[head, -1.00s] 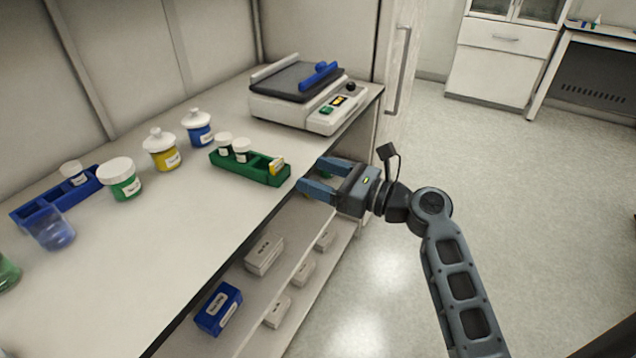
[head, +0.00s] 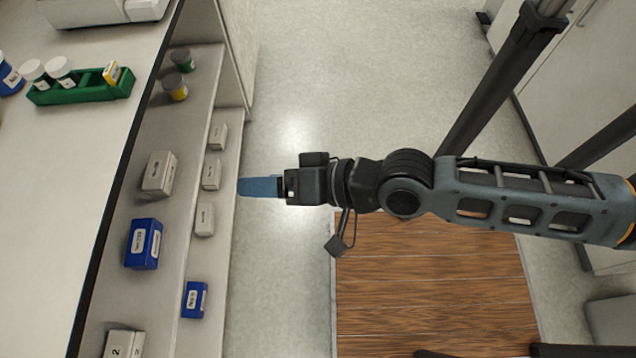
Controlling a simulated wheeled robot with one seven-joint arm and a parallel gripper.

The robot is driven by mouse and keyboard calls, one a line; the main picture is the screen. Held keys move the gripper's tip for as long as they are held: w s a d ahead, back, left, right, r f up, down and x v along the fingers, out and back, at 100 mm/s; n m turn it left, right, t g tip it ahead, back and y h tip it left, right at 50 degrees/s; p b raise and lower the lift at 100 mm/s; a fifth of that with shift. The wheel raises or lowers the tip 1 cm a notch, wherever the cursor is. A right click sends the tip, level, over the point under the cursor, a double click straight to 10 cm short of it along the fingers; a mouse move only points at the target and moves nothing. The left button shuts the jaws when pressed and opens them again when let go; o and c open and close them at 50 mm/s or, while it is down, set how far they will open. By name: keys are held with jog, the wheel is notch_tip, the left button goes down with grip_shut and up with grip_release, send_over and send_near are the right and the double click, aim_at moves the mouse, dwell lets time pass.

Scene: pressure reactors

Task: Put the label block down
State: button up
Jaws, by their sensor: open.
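A small yellow block with a white label (head: 112,72) stands in the right end of the green rack (head: 78,91) on the counter, at the upper left of the head view; it may be the label block. My gripper (head: 258,187) is open and points left, over the floor just right of the lower shelves. It is apart from the rack and the counter. I see its blue fingers nearly edge-on, one over the other, and no object shows between them.
White-capped jars stand in the rack's left part. The shelves below the counter (head: 60,200) hold a blue box (head: 143,243), a smaller blue box (head: 195,299), several pale boxes and two small jars (head: 175,88). A wooden board (head: 430,285) lies right of clear floor.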

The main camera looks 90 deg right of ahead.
jog(key=s+a+r+n+y, duration=0.1)
jog(key=s+a+r+n, duration=0.1)
jog(key=n, duration=0.4)
jog(key=s+a+r+n+t+y, duration=0.1)
jog(key=s+a+r+n, duration=0.2)
jog(key=s+r+n, duration=0.2)
jog(key=shift+s+r+n+y, duration=0.3)
jog(key=shift+r+n, duration=0.2)
jog(key=shift+n, duration=0.7)
